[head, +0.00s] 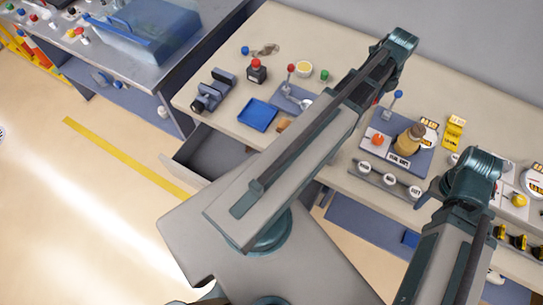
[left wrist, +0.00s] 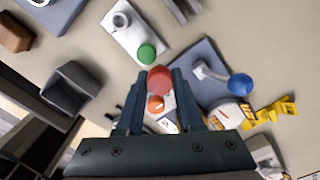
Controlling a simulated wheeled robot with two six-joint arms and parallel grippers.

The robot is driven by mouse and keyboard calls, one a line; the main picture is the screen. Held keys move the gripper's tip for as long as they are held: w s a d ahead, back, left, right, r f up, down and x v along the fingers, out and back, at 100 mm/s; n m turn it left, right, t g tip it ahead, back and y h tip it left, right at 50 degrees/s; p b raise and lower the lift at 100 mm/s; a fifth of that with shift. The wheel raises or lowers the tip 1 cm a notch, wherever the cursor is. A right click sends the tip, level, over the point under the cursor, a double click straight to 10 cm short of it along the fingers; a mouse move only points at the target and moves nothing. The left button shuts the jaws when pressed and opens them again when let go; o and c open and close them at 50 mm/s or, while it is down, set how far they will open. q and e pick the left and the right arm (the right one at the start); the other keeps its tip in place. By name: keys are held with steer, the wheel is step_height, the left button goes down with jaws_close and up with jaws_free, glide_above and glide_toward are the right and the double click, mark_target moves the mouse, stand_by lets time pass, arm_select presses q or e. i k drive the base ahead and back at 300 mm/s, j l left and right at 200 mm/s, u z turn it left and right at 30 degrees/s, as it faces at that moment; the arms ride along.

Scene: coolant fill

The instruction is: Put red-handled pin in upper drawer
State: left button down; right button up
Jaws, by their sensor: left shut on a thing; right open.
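A red ball handle (left wrist: 160,80) sits between the fingers of my left gripper (left wrist: 158,92) in the left wrist view; the gripper is shut on it. The pin's shaft is hidden. In the head view my left forearm covers most of that gripper, and a bit of red (head: 376,99) shows beside it. A grey drawer (head: 182,168) stands pulled out under the bench's left part, left of my left arm; its inside looks empty where visible. My right gripper (head: 428,195) is open over the bench's front right, with its fingers only partly visible.
A blue tray (head: 258,115), a red-topped black block (head: 257,70) and a red-knobbed fixture (head: 291,68) stand on the bench. A blue-knobbed plate (left wrist: 238,85) and a green-knobbed white plate (left wrist: 146,53) are near my left gripper. Open floor lies left of the drawer.

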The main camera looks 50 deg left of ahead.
mark_target(209, 167)
steer(key=k+j+z, duration=0.45)
steer(key=j+z, duration=0.15)
steer(key=k+j+z, duration=0.1)
steer(key=k+j, duration=0.25)
steer(key=k+j+z, duration=0.15)
steer(key=k+j, duration=0.15)
steer(key=k, duration=0.25)
steer(key=k+j+z, duration=0.1)
steer(key=k+j, duration=0.2)
steer(key=k, duration=0.15)
steer(key=k+j, duration=0.2)
steer(key=k, duration=0.2)
steer(key=k+j, duration=0.2)
steer(key=k, duration=0.15)
steer(key=k+j, duration=0.25)
steer(key=k, duration=0.15)
steer(key=i, duration=0.5)
